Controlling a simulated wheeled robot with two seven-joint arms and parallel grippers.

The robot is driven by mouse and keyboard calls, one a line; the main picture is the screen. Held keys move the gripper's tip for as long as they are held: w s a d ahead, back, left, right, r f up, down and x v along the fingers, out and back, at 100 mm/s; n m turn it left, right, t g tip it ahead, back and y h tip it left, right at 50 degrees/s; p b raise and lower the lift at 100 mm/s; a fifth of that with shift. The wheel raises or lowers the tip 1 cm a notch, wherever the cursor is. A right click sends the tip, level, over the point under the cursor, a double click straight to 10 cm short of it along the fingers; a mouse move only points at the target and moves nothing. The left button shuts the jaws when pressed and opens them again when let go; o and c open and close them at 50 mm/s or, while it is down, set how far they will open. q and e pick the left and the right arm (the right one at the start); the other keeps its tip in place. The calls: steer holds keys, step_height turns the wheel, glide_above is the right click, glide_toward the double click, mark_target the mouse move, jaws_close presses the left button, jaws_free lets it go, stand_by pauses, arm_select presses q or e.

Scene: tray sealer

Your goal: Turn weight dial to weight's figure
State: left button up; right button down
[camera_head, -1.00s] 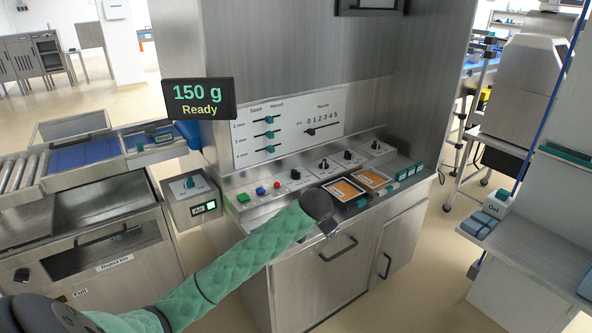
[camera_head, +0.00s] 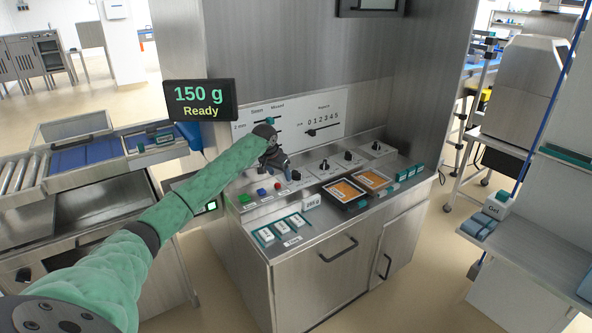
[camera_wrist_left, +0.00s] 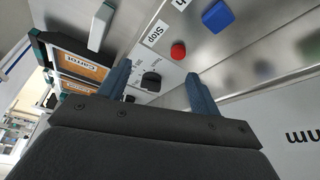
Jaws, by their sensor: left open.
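A display (camera_head: 200,100) at the upper left reads "150 g Ready". Several black dials stand in a row on the sloped steel panel; I cannot read which one is the weight dial. My left gripper (camera_head: 284,175) is open, pointing down at the panel, close to the leftmost black dial (camera_head: 296,175). In the left wrist view a black dial (camera_wrist_left: 151,81) shows between the spread fingers of the gripper (camera_wrist_left: 160,88), not gripped. A small white block (camera_head: 311,202) with a printed figure, too small to read surely, stands on the front ledge.
A red button (camera_head: 277,186), a blue button (camera_head: 261,192) and a green button (camera_head: 244,198) lie left of the dials. Orange-labelled trays (camera_head: 330,199) and a teal-edged holder (camera_head: 266,238) with white blocks occupy the ledge. A slider board (camera_head: 330,125) rises behind.

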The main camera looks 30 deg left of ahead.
arm_select(q)
steer(key=w+p, duration=0.1)
steer(key=w, duration=0.3)
steer(key=shift+r, duration=0.1)
steer(key=p, duration=0.1)
glide_above(296, 172)
steer(key=s, duration=0.2)
steer(key=p+x, duration=0.1)
steer(key=x, duration=0.3)
steer(key=shift+w, duration=0.1)
steer(key=shift+w+f, duration=0.15)
steer(key=shift+f, duration=0.4)
arm_select(e)
steer(key=d+x, duration=0.1)
steer(key=x, duration=0.9)
steer(key=shift+w+d+f+h, duration=0.15)
steer(key=shift+d+f+h, duration=0.15)
steer(key=shift+d+f, duration=0.15)
arm_select(q)
steer(key=c, duration=1)
steer(key=shift+p, duration=0.3)
